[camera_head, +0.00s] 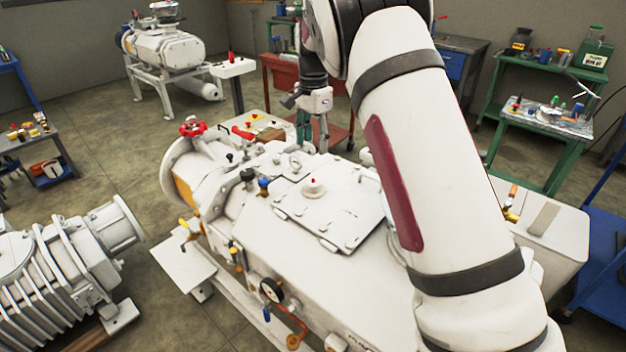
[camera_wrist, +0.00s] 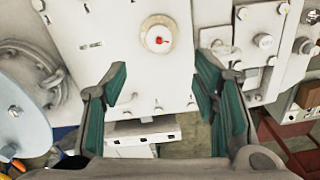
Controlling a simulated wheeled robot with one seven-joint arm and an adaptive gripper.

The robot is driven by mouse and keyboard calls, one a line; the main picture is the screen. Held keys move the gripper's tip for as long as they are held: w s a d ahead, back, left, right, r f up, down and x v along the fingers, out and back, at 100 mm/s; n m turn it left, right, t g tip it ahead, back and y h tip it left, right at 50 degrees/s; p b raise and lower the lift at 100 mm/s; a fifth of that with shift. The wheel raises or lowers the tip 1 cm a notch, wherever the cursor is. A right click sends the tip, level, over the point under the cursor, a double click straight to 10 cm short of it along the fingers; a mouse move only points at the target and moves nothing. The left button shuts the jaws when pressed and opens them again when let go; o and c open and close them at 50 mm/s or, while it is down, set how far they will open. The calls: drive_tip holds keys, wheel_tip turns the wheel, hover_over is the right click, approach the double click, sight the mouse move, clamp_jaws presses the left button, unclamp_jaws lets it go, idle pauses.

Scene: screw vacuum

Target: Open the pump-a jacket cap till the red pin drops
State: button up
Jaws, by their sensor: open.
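The pump's white body (camera_head: 300,270) fills the middle of the head view, with a flat bolted plate (camera_head: 345,210) on top. A small round pale cap (camera_head: 313,190) sits on that plate, with a red pin showing at its centre. In the wrist view the cap (camera_wrist: 150,28) and its red pin (camera_wrist: 159,41) are near the top, beyond my fingertips. My gripper (camera_head: 312,140) hangs above the far side of the pump, apart from the cap. Its green-padded fingers (camera_wrist: 163,80) are open with nothing between them. Whether this is pump-a cannot be read.
A red handwheel (camera_head: 193,127), a blue-topped fitting (camera_head: 263,184) and a lifting eye (camera_head: 295,162) rise near the plate. Another pump (camera_head: 60,260) stands at left. A green bench (camera_head: 545,125) and red cart (camera_head: 285,75) stand behind.

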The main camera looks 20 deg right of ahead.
sight(313, 181)
wheel_tip(313, 181, down, 13)
drive_tip(key=shift+r+p, duration=0.1)
drive_tip(key=shift+p, duration=0.7)
drive_tip(key=c, duration=1.2)
